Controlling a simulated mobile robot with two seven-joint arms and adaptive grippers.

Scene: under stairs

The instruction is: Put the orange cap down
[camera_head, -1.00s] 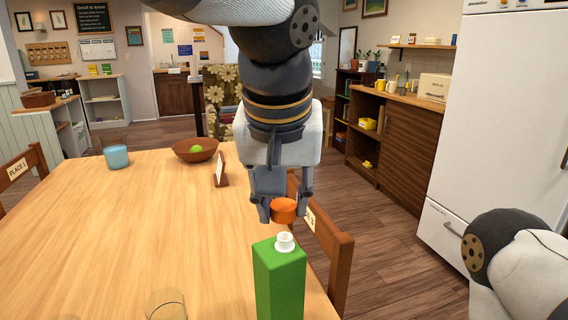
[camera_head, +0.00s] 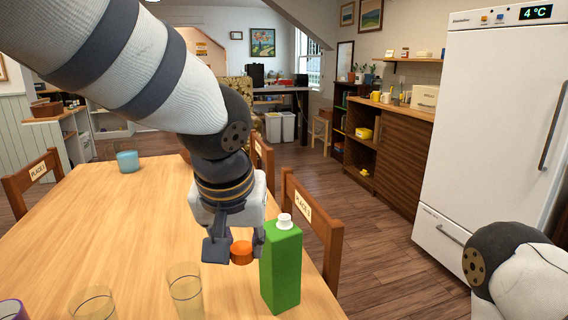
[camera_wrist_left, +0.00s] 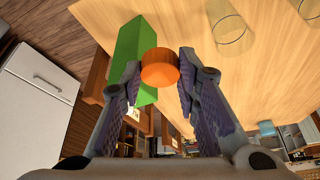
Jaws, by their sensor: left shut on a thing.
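The orange cap (camera_head: 241,252) is between the fingers of my left gripper (camera_head: 232,248), low over the wooden table (camera_head: 120,215) and just left of the green carton. I cannot tell whether it touches the tabletop. In the left wrist view the orange cap (camera_wrist_left: 160,68) sits between the two fingertips, in front of the green carton. The green carton (camera_head: 281,268) stands upright near the table's right edge, with its white spout (camera_head: 285,221) uncovered. My right gripper is out of view; only part of my right arm shows at the lower right.
Clear glasses (camera_head: 185,288) stand at the table's front, left of the gripper. A blue cup (camera_head: 127,161) stands at the far left. Chairs (camera_head: 312,225) line the right edge. The table's middle is bare. A white fridge (camera_head: 490,130) stands at right.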

